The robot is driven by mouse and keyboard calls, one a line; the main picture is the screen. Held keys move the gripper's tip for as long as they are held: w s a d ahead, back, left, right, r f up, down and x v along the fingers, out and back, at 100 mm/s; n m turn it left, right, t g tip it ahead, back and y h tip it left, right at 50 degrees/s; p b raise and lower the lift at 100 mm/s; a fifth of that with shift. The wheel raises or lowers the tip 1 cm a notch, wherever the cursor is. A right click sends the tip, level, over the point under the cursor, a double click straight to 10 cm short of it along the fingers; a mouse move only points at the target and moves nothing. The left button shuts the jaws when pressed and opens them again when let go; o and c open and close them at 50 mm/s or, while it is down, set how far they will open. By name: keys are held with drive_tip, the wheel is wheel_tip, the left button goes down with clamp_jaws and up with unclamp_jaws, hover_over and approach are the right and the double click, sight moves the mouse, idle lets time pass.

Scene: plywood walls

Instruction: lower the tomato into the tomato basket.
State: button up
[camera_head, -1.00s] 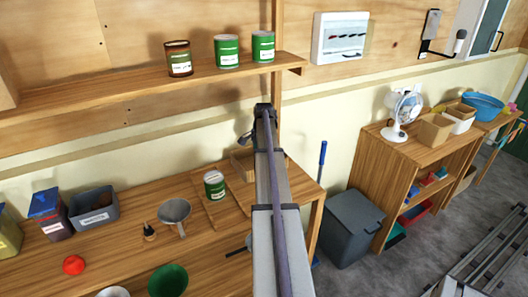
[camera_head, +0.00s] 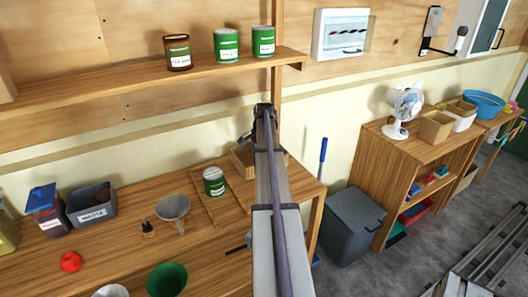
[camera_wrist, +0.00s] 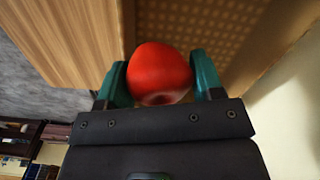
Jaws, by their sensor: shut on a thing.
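A red tomato (camera_wrist: 160,70) is held between the two teal fingers of my gripper (camera_wrist: 162,78) in the wrist view. A brown box-like basket with a dotted, perforated inner surface (camera_wrist: 205,25) fills the view behind the tomato. I cannot tell whether the tomato touches it. In the head view, part of a light brown wooden box (camera_head: 239,158), probably the same basket, shows at the bench's right end behind my arm. My arm hides the gripper and the tomato there.
A green tin (camera_head: 214,181) stands left of the box on a wooden tray (camera_head: 203,206). A funnel (camera_head: 174,208), a grey bin (camera_head: 92,204), a green bowl (camera_head: 167,279) and a red object (camera_head: 70,261) are farther left. A wall shelf (camera_head: 150,82) with tins runs above.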

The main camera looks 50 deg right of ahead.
drive_tip(key=shift+f, duration=0.2)
drive_tip(key=o, duration=0.7)
drive_tip(key=shift+o, duration=0.2)
wheel_tip(320, 180, up, 11)
drive_tip(key=p, duration=1.1)
drive_tip(key=shift+r, duration=0.15)
drive_tip(key=shift+f, duration=0.2)
